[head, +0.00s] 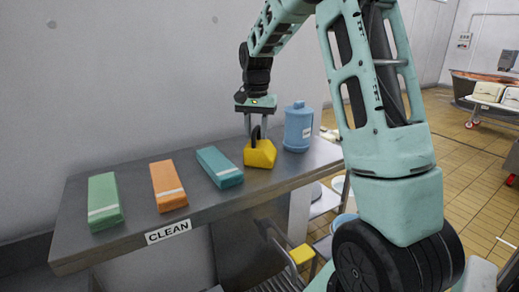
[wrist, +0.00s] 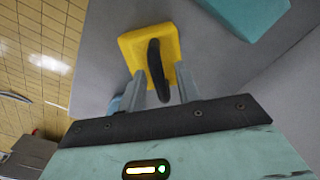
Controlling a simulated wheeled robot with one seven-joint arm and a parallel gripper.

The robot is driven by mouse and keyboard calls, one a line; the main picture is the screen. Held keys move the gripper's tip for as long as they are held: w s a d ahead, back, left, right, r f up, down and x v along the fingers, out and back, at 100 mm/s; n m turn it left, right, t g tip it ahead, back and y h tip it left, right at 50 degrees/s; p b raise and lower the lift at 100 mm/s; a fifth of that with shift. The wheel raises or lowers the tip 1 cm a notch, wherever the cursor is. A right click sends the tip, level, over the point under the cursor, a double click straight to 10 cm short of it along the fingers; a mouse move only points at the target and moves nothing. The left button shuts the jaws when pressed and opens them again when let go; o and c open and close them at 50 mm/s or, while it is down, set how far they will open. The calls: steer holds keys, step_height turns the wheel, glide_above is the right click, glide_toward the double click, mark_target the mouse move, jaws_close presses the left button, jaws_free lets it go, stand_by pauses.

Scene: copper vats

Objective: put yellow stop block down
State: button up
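The yellow stop block (head: 262,155) is a wedge with a black loop handle. It appears to rest on the grey metal shelf (head: 225,196), toward its right part. My gripper (head: 256,130) is above it, pointing down. In the wrist view the block (wrist: 134,46) lies beyond my fingertips, and my gripper (wrist: 161,72) has one finger on each side of the black handle (wrist: 155,65). Gaps show between the handle and both fingers, so my gripper looks open. The block's underside is hidden.
On the shelf, left of the block, lie a teal block (head: 219,167), an orange block (head: 167,185) and a green block (head: 104,202). A blue jug (head: 298,127) stands close on the right. A CLEAN label (head: 168,231) marks the front edge. A wall rises behind.

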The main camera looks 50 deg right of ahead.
jaws_close()
stand_by(1.5)
